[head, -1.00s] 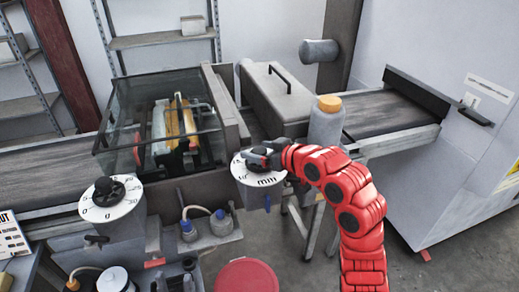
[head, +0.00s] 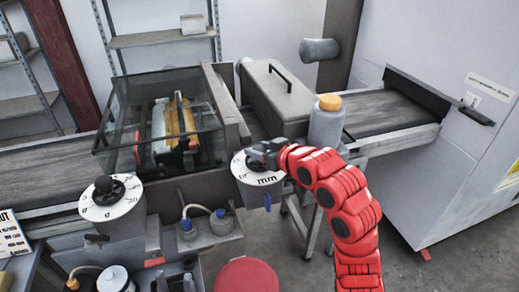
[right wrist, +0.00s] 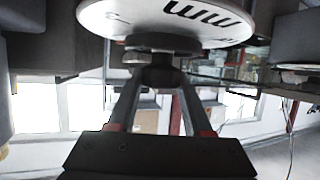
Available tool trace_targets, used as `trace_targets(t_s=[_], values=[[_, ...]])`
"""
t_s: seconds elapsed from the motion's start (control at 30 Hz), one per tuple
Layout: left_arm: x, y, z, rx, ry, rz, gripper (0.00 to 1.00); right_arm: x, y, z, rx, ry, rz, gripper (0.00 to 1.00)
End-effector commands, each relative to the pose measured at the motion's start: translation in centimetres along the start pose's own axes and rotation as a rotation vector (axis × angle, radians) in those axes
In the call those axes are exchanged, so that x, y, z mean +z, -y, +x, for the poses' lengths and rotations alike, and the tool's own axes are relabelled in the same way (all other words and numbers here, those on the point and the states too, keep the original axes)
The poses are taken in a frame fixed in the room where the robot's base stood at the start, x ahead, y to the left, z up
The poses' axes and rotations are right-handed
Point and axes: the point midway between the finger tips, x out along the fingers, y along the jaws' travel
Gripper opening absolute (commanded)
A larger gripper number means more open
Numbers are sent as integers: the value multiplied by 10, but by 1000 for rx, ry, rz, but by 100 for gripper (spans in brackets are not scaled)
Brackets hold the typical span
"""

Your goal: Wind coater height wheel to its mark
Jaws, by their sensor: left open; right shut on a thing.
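The coater height wheel is the white dial (head: 266,180) printed "mm", on a grey housing at the front of the line, in the middle of the head view. Its dark hub knob is largely hidden by my right gripper (head: 263,152). In the right wrist view the dial (right wrist: 205,14) fills the top, and my right gripper (right wrist: 155,78) is shut on the dark knob (right wrist: 158,57) beside the dial's face. The finer scale marks and the pointer are too small or hidden to read. My left gripper is not in view.
A second white dial (head: 110,200) with a black knob stands at the left. A glass-covered coater (head: 165,120) and a grey lidded box (head: 278,95) stand behind. An orange-capped bottle (head: 326,122) stands close behind my right arm. A red round lid (head: 246,275) is below.

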Motion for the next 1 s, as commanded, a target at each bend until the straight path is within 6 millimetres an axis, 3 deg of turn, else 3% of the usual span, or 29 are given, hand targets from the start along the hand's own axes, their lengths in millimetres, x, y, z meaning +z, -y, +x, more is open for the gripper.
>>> trace_targets(t_s=[0.27, 0.7, 1.0], values=[[3, -1, -16, 0, 0, 0, 50, 4, 4, 3, 196, 0, 78, 0], [11, -3, -65, 0, 0, 0, 50, 3, 4, 3, 575, -3, 239, 0], [12, -4, -71, 0, 0, 0, 50, 2, 2, 1, 776, 5, 321, 0]])
